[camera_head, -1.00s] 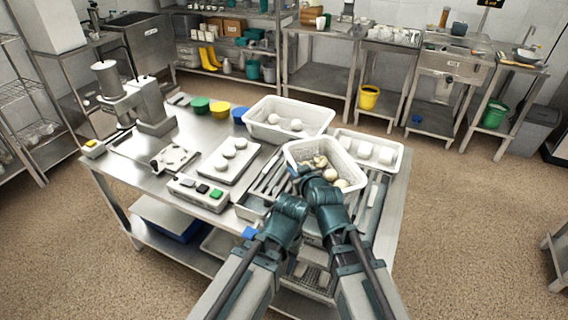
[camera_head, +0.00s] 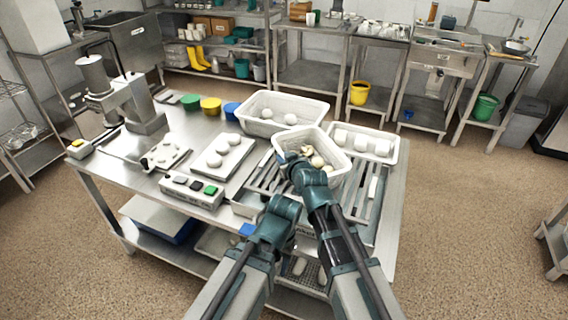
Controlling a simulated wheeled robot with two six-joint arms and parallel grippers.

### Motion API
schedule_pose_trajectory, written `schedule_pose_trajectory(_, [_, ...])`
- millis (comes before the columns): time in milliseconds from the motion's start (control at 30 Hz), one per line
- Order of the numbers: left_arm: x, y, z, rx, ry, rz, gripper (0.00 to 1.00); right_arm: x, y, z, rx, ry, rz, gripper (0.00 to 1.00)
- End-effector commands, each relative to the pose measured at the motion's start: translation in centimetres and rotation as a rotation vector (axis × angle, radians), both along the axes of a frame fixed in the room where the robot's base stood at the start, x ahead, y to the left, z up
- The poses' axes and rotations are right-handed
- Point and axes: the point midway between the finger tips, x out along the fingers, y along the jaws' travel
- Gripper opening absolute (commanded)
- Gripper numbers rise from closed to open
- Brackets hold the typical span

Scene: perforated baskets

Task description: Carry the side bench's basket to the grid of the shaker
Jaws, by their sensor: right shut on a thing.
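A white basket (camera_head: 333,163) with several pale, roundish pieces (camera_head: 317,162) in it is held above the middle-right part of the steel table. My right gripper (camera_head: 291,158) is shut on its left side wall; the fingertips are partly hidden. The shaker's grid of parallel metal bars (camera_head: 362,200) lies below and in front of the basket, partly covered by my arms. I cannot tell the exact gap between basket and bars. My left arm ends near the table's front edge, left of the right arm. My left gripper (camera_head: 283,208) shows no clear fingers.
A larger white bin (camera_head: 255,121) with white balls stands behind the basket. A white tray (camera_head: 378,155) with white blocks lies behind right. A board with pale pieces (camera_head: 222,160), a button box (camera_head: 190,189) and a steel machine (camera_head: 135,105) are to the left.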

Motion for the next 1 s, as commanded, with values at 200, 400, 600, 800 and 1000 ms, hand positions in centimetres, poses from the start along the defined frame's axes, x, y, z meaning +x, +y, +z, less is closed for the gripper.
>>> schedule_pose_trajectory(200, [0.0,0.0,0.1,0.000,0.000,0.000,0.50,0.0,-0.1,0.0,-0.001,0.003,0.000,0.23])
schedule_pose_trajectory(400, [0.0,0.0,0.1,0.000,0.000,0.000,0.50,0.0,0.0,0.1,-0.001,0.003,-0.001,0.49])
schedule_pose_trajectory(600, [0.0,0.0,0.1,0.000,0.000,0.000,0.50,0.0,0.0,0.1,-0.001,0.003,-0.001,0.49])
schedule_pose_trajectory(800, [0.0,0.0,0.5,0.000,0.000,0.000,0.50,-0.6,-0.2,0.4,-0.001,0.003,-0.001,0.49])
schedule_pose_trajectory(1000, [0.0,0.0,1.5,0.000,0.000,0.000,0.50,-2.4,-0.8,1.5,-0.002,0.002,-0.002,0.49])
